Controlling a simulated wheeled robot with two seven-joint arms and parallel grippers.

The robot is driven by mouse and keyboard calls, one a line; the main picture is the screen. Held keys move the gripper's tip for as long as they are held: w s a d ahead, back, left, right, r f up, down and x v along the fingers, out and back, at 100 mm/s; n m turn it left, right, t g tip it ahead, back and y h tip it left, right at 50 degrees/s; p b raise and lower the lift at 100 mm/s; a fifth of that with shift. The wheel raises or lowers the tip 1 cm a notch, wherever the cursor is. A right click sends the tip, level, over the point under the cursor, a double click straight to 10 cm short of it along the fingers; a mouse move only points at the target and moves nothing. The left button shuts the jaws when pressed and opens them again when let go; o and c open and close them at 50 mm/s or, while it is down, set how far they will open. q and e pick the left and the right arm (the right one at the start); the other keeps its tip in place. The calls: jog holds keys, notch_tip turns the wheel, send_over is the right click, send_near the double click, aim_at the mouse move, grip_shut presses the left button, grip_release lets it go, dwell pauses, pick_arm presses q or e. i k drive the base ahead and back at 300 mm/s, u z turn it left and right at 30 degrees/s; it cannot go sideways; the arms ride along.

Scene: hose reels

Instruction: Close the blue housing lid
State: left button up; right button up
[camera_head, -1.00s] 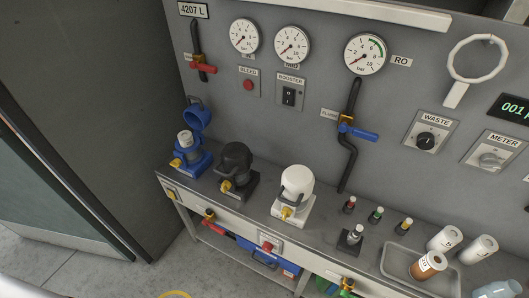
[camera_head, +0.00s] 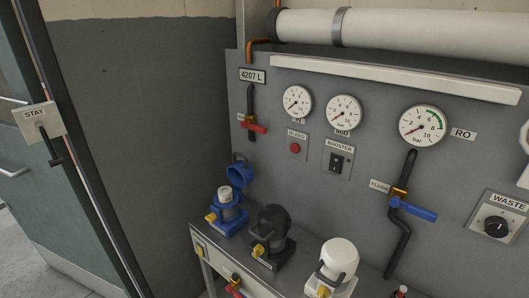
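The blue housing (camera_head: 227,216) stands at the left end of the grey bench. A white cartridge with a blue band shows in its open top. Its blue lid (camera_head: 240,175) is tipped up and back behind the housing, its round hollow side showing. A yellow fitting (camera_head: 211,217) sticks out at the housing's left front. Neither of my grippers is in the head view.
A black housing (camera_head: 271,232) and a white housing (camera_head: 338,262) stand to the right on the bench (camera_head: 203,234). Behind is a grey panel with gauges, a red-handled valve (camera_head: 254,126) and a blue-handled valve (camera_head: 414,208). A door with a STAY plate (camera_head: 40,122) is at left.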

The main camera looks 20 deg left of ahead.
aim_at(241, 170)
jog(key=z, duration=1.9)
jog(key=k, duration=0.7)
jog(key=u, duration=1.3)
